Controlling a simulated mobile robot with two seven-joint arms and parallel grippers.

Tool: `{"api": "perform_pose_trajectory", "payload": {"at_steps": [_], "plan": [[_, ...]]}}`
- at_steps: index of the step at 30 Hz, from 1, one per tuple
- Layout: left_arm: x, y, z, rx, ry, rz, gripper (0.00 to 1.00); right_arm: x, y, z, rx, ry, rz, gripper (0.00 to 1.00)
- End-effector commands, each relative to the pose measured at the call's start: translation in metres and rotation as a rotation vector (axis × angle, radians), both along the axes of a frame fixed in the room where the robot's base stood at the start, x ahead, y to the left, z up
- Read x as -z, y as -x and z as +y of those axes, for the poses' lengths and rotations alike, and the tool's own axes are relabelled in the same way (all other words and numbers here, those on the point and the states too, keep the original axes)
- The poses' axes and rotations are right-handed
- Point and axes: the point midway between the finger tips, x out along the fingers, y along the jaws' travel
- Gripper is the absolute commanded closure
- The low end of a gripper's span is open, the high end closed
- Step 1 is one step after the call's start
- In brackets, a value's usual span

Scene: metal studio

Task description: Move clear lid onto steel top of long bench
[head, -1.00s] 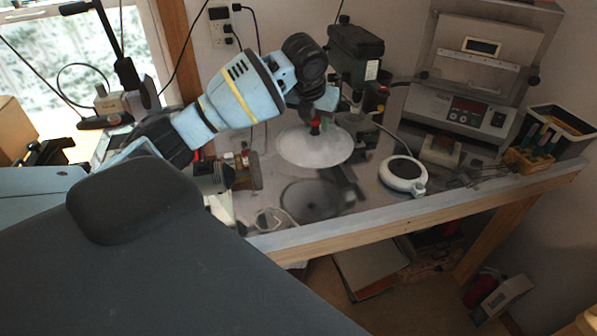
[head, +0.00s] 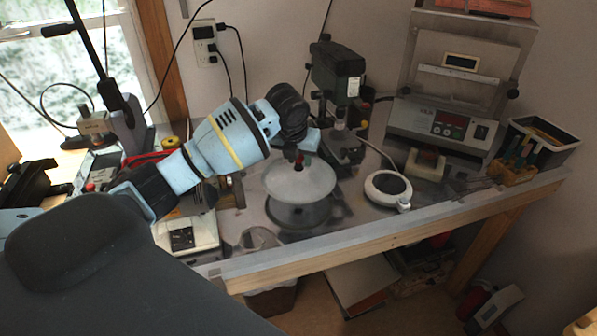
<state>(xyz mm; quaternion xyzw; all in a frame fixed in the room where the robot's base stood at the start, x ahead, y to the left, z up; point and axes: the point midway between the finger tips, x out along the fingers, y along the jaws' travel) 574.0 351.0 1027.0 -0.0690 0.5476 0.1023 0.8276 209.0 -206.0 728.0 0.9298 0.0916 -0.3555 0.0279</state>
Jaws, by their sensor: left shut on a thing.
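The clear lid (head: 300,181) is a round, pale, see-through disc with a small red and black knob at its top. My left gripper (head: 299,163) is shut on the lid's knob, pointing down, and its arm comes in from the left. The lid is roughly level over the steel top (head: 352,225) of the long bench, with a dark round shadow or reflection (head: 298,214) just below it. I cannot tell exactly how high the lid is. My right gripper is not in view.
A white round hot plate (head: 388,188) stands right of the lid. A green drill press (head: 338,75) stands behind. A grey machine (head: 450,122) and a black bin (head: 542,140) are at the back right. A digital scale (head: 188,236) lies left. Bare steel shows along the front.

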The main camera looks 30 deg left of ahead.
Motion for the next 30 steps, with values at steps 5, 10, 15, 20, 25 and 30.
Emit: {"api": "perform_pose_trajectory", "payload": {"at_steps": [5,10,15,20,25,30], "plan": [[0.003,0.0,0.0,0.0,0.0,-0.003,1.0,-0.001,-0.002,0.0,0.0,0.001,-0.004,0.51],[0.014,0.0,0.0,0.001,0.001,0.0,1.0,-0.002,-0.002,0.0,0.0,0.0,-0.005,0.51],[0.035,0.0,0.0,-0.001,0.001,-0.001,1.0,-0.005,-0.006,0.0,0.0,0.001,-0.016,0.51],[0.04,0.0,0.0,0.0,0.0,-0.004,1.0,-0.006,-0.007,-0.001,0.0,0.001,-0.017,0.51],[0.041,0.0,0.0,0.0,0.0,-0.002,1.0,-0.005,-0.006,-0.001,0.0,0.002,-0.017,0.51],[0.044,0.0,0.0,0.001,0.0,-0.001,0.61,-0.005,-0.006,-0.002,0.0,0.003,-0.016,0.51]]}}
